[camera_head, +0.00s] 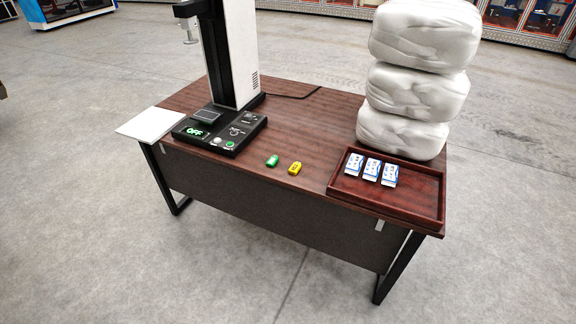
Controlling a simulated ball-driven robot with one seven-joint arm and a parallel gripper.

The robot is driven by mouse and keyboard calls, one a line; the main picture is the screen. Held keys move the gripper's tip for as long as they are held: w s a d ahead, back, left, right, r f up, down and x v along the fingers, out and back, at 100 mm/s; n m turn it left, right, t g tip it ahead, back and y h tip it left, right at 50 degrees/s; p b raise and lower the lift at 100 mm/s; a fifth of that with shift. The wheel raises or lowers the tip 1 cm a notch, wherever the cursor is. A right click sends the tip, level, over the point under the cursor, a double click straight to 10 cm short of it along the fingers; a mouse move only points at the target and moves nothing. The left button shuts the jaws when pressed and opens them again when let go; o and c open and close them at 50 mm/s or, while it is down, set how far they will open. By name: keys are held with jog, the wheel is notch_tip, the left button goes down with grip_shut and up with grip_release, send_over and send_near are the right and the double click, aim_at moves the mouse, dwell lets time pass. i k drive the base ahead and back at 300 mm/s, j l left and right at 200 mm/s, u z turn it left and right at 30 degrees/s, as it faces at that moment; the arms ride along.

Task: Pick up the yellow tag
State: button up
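The yellow tag (295,168) is a small yellow block with dark marks on top. It lies on the brown wooden table (300,120) near its front edge. A similar green tag (272,161) lies just to its left, with a small gap between them. Both tags are in plain view with nothing on them. My gripper is not in view.
A machine (225,130) with a black base, a tall white column and a green "OFF" display stands left. A white plate (150,124) juts from the table's left edge. A red-brown tray (420,195) holds several small blue-white boxes. White wrapped bundles (405,135) are stacked behind it.

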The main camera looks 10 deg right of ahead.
aim_at(296, 167)
jog(key=i, duration=0.8)
jog(key=i+j+z, duration=0.1)
jog(key=i, duration=0.75)
